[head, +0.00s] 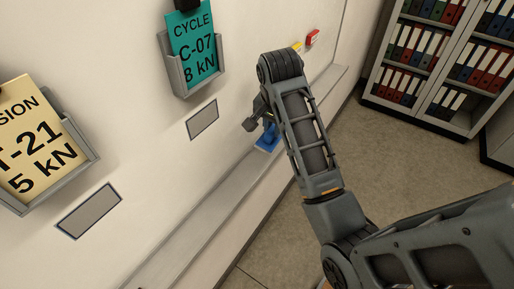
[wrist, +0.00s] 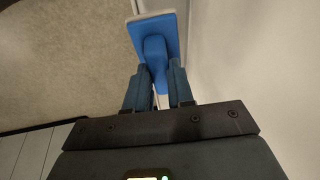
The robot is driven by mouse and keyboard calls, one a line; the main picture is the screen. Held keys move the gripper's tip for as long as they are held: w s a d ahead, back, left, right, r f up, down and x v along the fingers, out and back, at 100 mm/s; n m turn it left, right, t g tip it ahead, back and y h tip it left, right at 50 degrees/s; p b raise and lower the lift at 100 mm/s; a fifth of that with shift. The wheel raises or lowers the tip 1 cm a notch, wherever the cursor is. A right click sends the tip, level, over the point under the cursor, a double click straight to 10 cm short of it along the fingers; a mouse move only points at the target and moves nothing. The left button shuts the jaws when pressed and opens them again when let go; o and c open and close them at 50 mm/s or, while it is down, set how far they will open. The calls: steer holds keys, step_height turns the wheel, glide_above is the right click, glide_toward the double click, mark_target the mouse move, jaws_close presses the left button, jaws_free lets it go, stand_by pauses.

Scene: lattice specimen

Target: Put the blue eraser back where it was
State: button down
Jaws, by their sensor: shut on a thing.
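The blue eraser (head: 266,143) is a flat blue block with a pale face and a raised blue grip. My gripper (head: 265,124) is shut on that grip, close to the white wall and over the grey ledge (head: 192,229). In the wrist view the eraser (wrist: 153,30) extends beyond the two fingers, which close on both sides of its grip. The wrist view shows a pale strip beside the eraser, but whether the eraser touches the ledge or wall I cannot tell. My arm hides part of the ledge.
A teal card (head: 193,45) and a cream card (head: 35,135) sit in grey wall holders, with grey framed plates (head: 202,120) below. Small red (head: 313,37) and yellow (head: 296,47) items are farther along the wall. A binder cabinet (head: 430,60) stands at the back right; floor is open before it.

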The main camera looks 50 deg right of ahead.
mark_target(257, 146)
steer(key=w+a+f, duration=0.1)
steer(key=a, duration=0.1)
steer(key=w+a+f, duration=0.1)
steer(key=a, duration=0.1)
steer(key=shift+w+f, duration=0.15)
steer(key=shift+f, duration=0.25)
steer(key=shift+f+p, duration=0.95)
steer(key=shift+f, duration=0.9)
steer(key=c, duration=1)
jaws_free()
steer(key=shift+f, duration=0.1)
